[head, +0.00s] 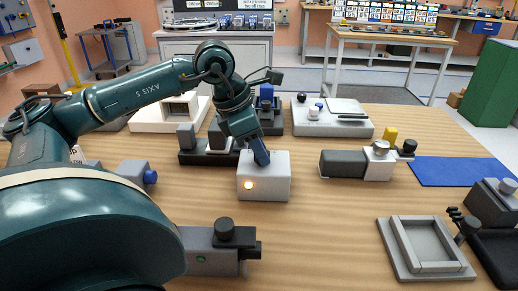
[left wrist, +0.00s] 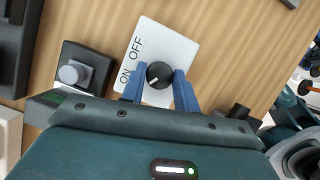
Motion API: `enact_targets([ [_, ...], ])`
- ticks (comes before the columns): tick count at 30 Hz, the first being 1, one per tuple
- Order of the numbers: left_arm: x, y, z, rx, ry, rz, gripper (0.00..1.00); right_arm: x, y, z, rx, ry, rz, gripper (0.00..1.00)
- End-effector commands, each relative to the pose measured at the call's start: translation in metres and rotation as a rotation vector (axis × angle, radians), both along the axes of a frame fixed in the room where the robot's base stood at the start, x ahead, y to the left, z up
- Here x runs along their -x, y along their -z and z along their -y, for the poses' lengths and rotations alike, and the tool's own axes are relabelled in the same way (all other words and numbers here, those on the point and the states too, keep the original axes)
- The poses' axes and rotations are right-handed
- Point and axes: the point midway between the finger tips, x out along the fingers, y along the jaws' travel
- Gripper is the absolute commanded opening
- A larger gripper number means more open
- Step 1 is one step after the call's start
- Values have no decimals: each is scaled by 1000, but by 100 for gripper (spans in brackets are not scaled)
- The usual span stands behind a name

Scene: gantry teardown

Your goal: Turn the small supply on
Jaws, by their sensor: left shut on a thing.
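The small supply (head: 264,188) is a white box in the middle of the table, with a glowing orange lamp (head: 248,185) on its front. In the left wrist view its white top (left wrist: 178,48) carries the words ON and OFF beside a round black knob (left wrist: 159,73) with a pale pointer line. I cannot tell for sure which word the line points to. My left gripper (head: 261,158) comes down onto the top of the box. Its blue fingers (left wrist: 159,82) sit on either side of the knob and are shut on it. My right gripper is out of view.
A dark fixture (head: 197,157) stands close behind left of the supply. A grey-white device (head: 356,164) stands to the right, and a grey block with a black knob (head: 215,253) in front. A blue mat (head: 462,171) and grey frame (head: 424,249) lie farther right. Bare table lies between.

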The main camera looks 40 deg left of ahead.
Motion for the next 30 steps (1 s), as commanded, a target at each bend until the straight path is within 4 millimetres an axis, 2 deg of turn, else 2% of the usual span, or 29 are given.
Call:
enact_targets([
  [12, 1, 0, 1, -1, -204, -2, 8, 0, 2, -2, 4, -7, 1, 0],
  [29, 1, 0, 1, -1, -237, -1, 8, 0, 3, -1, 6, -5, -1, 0],
  [30, 1, 0, 1, -1, -237, -1, 31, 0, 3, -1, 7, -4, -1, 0],
])
